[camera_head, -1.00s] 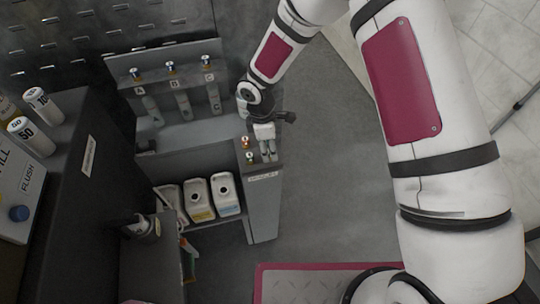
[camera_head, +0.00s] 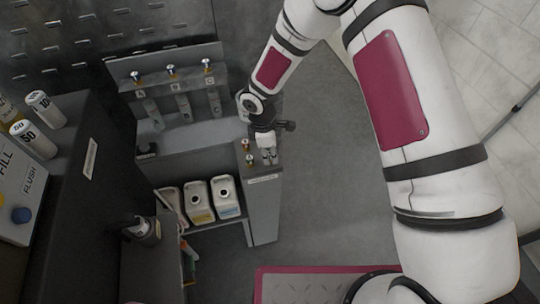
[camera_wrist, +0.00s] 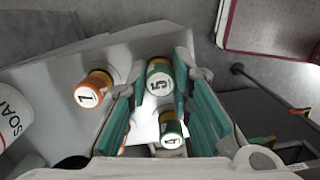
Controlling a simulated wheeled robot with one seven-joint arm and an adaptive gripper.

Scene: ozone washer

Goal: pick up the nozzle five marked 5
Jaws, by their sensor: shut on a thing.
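The nozzle five (camera_wrist: 160,78), with a white top marked 5 and a green and gold body, is between the fingertips of my gripper (camera_wrist: 160,72) in the wrist view. My gripper is shut on it. The fingers have teal inner pads. In the head view my gripper (camera_head: 267,156) is low over the end of the grey counter, and nozzle five cannot be made out there. I cannot tell whether the nozzle is lifted clear of its seat.
An orange nozzle marked 1 (camera_wrist: 92,88) stands left of my gripper, and a green nozzle marked 4 (camera_wrist: 171,130) is close beside the fingers. A white SOAP container (camera_wrist: 12,115) is at the left edge. Several white jugs (camera_head: 199,201) sit on the lower shelf.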

